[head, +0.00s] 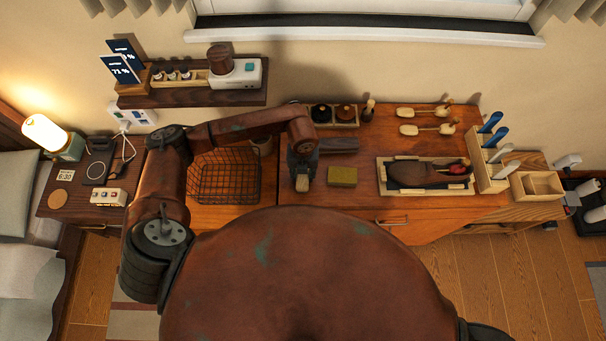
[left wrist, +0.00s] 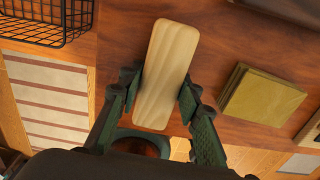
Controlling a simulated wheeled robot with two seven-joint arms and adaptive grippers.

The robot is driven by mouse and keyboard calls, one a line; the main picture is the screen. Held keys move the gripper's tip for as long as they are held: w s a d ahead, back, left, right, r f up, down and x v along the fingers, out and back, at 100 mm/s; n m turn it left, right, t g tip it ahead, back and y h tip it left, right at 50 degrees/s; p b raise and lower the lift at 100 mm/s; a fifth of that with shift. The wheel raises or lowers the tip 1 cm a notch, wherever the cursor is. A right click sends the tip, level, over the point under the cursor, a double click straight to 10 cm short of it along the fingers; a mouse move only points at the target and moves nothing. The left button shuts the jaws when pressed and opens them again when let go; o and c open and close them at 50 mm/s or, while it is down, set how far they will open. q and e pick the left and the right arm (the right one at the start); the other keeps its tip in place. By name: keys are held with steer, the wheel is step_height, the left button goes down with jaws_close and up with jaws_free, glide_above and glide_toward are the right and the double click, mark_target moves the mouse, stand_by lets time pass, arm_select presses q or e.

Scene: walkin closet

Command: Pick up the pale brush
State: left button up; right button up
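The pale brush (left wrist: 168,75) shows in the left wrist view as a light wooden block with rounded corners, its long side pointing away from my gripper. No bristles show from this side. My left gripper (left wrist: 160,92) has one finger on each side of the block, close to its edges. I cannot tell whether the fingers touch it or whether it is off the wood top. In the head view my left gripper (head: 302,170) points down over the cabinet top, and the pale end of the brush (head: 303,184) shows just below it. My right gripper is not in view.
A wire basket (head: 224,176) stands to the left. An olive block (head: 342,176) lies close to the right, with a dark grey piece (head: 338,145) behind it. Farther right is a tray (head: 384,180) with a dark shoe-like item (head: 425,171). A round-jar holder (head: 345,117) stands behind.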

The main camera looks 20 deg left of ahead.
arm_select(q)
steer(key=c, duration=0.6)
steer(key=shift+c, duration=0.2)
steer(key=shift+r, duration=0.2)
